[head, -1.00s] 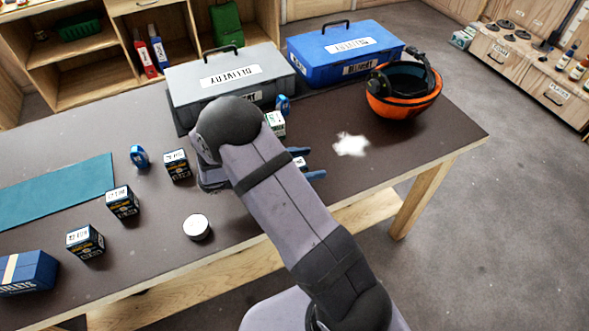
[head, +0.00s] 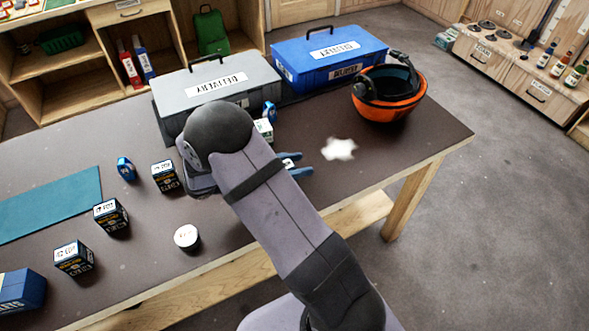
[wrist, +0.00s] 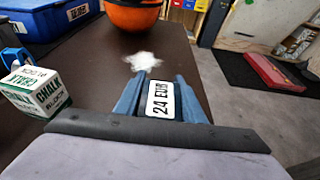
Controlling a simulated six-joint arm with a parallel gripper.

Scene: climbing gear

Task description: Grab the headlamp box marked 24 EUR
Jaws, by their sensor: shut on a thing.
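The headlamp box marked 24 EUR (wrist: 161,101) is between the blue fingers of my gripper (wrist: 158,82) in the wrist view, its white label facing the camera and clearly readable. My gripper is shut on it. In the head view my gripper (head: 300,164) shows only as blue fingertips past my arm, with a bit of white label between them. Most of the box is hidden there. Whether it touches the table cannot be told.
A chalk block box (wrist: 33,92) stands left of my gripper in the wrist view. A white powder patch (head: 339,149) and an orange helmet (head: 388,108) lie beyond. Grey (head: 215,88) and blue (head: 330,62) cases stand behind. Several dark boxes (head: 110,216) and a white-topped tin (head: 187,237) are to the left.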

